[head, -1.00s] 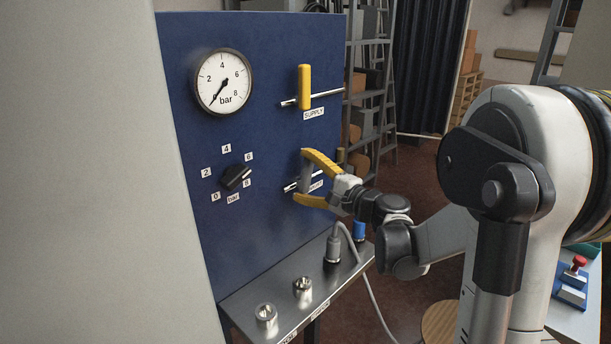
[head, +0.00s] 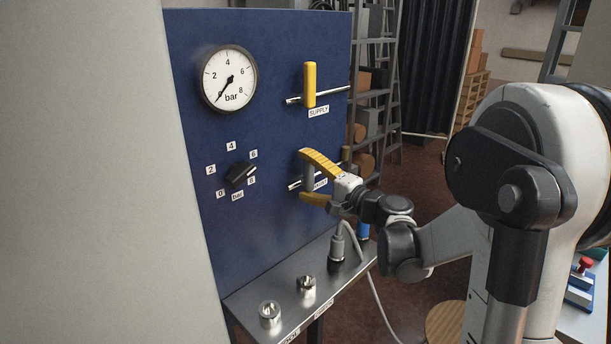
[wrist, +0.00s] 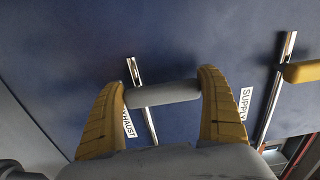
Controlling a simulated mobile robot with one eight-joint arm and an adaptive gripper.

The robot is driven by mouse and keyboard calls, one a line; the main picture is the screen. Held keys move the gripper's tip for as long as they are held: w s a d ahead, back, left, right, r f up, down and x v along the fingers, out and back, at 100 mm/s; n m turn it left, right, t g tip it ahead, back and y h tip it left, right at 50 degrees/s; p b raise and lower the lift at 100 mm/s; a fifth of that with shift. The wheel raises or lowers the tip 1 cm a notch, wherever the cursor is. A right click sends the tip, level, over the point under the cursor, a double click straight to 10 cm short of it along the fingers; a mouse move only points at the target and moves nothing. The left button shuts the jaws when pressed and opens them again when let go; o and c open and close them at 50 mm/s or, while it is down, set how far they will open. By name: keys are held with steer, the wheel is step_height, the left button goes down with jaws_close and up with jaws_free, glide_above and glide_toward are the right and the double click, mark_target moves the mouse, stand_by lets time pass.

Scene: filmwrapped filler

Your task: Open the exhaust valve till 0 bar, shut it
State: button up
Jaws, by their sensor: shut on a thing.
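The blue valve panel (head: 275,95) carries a round pressure gauge (head: 229,78). Its needle points to the lower left, at the low end of the scale, near 0. My gripper (head: 310,178) has its yellow fingers closed on the grey exhaust valve handle (wrist: 163,92), one finger at each end of it. The handle stands crosswise to its silver pipe (wrist: 140,75). The EXHAUST label (wrist: 128,123) is partly hidden by a finger. The yellow supply valve handle (head: 309,85) stands upright, crosswise to its pipe, above my gripper; its end also shows in the wrist view (wrist: 301,72).
A black dial knob (head: 240,174), numbered 0 to 8 bar, is left of my gripper. Below is a metal shelf (head: 290,283) with fittings and a plug with a grey hose (head: 377,306). A large pale surface (head: 90,170) fills the left side. Shelving stands behind.

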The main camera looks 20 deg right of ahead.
steer(key=o, duration=1.2)
steer(key=shift+f, duration=0.1)
steer(key=shift+s, duration=0.1)
steer(key=v, duration=1.2)
